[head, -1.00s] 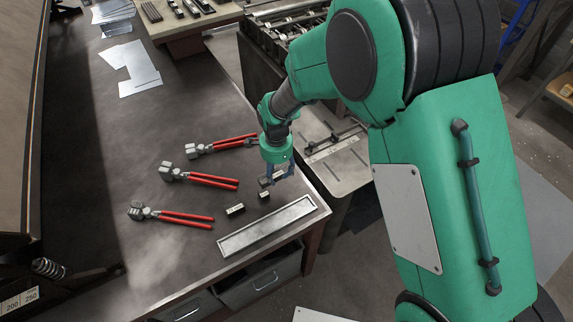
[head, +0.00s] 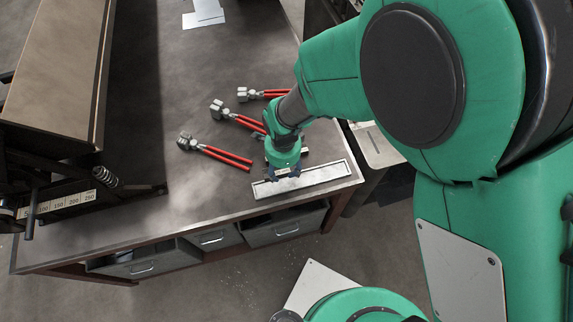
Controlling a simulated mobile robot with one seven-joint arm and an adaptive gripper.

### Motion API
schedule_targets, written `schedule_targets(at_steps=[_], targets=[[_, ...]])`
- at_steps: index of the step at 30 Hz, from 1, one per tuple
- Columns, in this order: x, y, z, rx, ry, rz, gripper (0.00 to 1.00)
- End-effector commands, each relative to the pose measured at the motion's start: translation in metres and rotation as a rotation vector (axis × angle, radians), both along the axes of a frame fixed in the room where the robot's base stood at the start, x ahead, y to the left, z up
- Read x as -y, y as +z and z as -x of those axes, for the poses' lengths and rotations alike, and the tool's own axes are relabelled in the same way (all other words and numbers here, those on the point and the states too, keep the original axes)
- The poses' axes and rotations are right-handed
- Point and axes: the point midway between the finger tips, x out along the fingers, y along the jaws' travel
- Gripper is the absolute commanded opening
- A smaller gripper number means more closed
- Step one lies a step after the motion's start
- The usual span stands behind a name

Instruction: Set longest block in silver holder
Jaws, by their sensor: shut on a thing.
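The silver holder (head: 325,175) is a long shallow tray with a raised rim, lying along the front right edge of the workbench. My gripper (head: 285,174) points down over the left-middle part of the holder. It is shut on a small metal block, mostly hidden by the fingers and wrist. I cannot tell whether the block touches the holder floor. The other small blocks are hidden or too small to make out behind my gripper and wrist, so their lengths cannot be compared here.
Several red-handled pliers lie left of and behind my gripper; the nearest pair (head: 215,151) is clear of the holder. The workbench (head: 190,90) has free room at the left. Drawers (head: 213,238) sit under its front edge. A bending machine (head: 60,180) stands at far left.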

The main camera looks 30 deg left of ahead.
Motion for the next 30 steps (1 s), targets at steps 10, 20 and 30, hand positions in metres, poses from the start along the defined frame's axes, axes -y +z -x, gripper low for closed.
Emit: schedule_targets(at_steps=[10, 20, 30], targets=[[-0.001, 0.0, -0.001, 0.001, 0.0, -0.001, 0.05], [-0.001, -0.011, -0.001, 0.001, 0.0, -0.001, 0.05], [-0.001, -0.038, -0.001, 0.001, 0.0, -0.001, 0.05]])
